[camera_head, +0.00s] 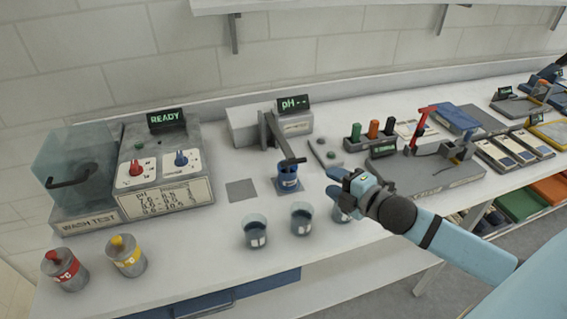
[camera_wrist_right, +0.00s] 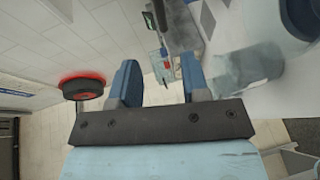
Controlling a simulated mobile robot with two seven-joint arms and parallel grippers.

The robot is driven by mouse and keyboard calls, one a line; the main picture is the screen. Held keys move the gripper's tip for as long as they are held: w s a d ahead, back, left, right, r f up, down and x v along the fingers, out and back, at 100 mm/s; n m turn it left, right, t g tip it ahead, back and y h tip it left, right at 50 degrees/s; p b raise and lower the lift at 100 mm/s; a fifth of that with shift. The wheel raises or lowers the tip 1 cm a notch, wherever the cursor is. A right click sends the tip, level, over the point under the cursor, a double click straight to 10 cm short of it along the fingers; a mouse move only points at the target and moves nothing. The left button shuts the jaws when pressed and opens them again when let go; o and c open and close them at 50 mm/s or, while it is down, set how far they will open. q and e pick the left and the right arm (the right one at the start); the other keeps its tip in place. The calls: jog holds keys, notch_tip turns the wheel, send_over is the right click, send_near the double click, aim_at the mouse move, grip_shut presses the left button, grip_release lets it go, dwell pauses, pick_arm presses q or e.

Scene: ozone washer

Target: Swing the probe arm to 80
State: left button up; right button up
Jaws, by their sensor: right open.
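The pH meter (camera_head: 268,124) stands at the back of the bench, and its display (camera_head: 292,103) reads "pH --". The dark probe arm (camera_head: 277,137) reaches forward from its post, its tip over the blue-labelled cup (camera_head: 288,181). I cannot read any angle for it. My right gripper (camera_head: 339,183) is open and empty, to the right of this cup and apart from the probe arm. In the right wrist view the two blue fingers (camera_wrist_right: 160,88) stand apart with nothing between them. My left gripper is out of view.
Three grey cups (camera_head: 255,231) stand along the front, the rightmost partly behind my right gripper. A wash-test unit (camera_head: 163,180) with red and blue knobs is at left. Red (camera_head: 65,270) and yellow (camera_head: 127,256) topped canisters stand before it. A grey tray (camera_head: 425,170) with tools lies right.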

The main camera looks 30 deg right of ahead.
aim_at(297, 163)
jog(key=p+x, duration=0.1)
jog(key=x, duration=1.2)
jog(key=shift+f, duration=0.1)
grip_shut()
